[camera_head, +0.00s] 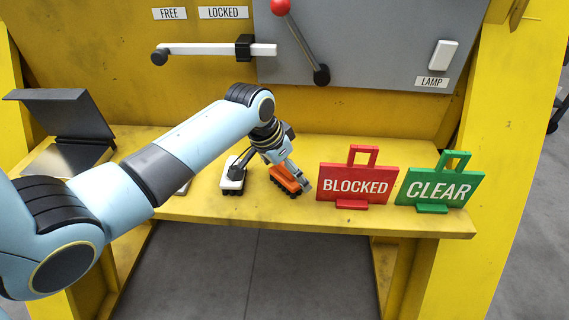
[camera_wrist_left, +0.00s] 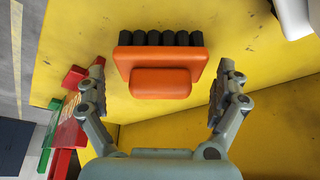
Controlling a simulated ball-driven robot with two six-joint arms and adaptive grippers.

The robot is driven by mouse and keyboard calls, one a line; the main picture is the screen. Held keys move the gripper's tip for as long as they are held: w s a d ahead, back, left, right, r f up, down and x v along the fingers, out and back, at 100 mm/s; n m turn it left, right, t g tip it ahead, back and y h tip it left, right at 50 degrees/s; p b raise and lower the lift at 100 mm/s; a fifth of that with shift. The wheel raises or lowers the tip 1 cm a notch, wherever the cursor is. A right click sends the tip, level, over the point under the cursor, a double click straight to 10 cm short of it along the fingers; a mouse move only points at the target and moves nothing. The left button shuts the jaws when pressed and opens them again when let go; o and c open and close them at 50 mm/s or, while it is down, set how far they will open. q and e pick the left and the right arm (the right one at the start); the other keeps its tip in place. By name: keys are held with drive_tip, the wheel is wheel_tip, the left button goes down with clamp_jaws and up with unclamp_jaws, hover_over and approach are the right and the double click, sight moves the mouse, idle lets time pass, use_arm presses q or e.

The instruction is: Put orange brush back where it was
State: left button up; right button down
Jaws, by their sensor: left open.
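The orange brush (camera_head: 286,180) with black bristles lies on the yellow shelf, just right of a white brush. In the left wrist view the orange brush (camera_wrist_left: 161,72) lies between and ahead of the fingers. My left gripper (camera_head: 300,172) is at the orange brush and partly covers it. In the left wrist view my left gripper (camera_wrist_left: 160,88) is open, with a finger on each side of the brush and gaps between. My right gripper is not in view.
A white brush (camera_head: 233,176) stands left of the orange one. The red BLOCKED sign (camera_head: 356,186) stands close to its right, then the green CLEAR sign (camera_head: 440,188). An open dark case (camera_head: 66,125) is at the shelf's left. The yellow shelf (camera_head: 300,216) has bare room along its front.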

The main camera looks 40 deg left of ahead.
use_arm(q)
drive_tip(key=v, duration=1.2)
drive_tip(key=shift+p, duration=0.4)
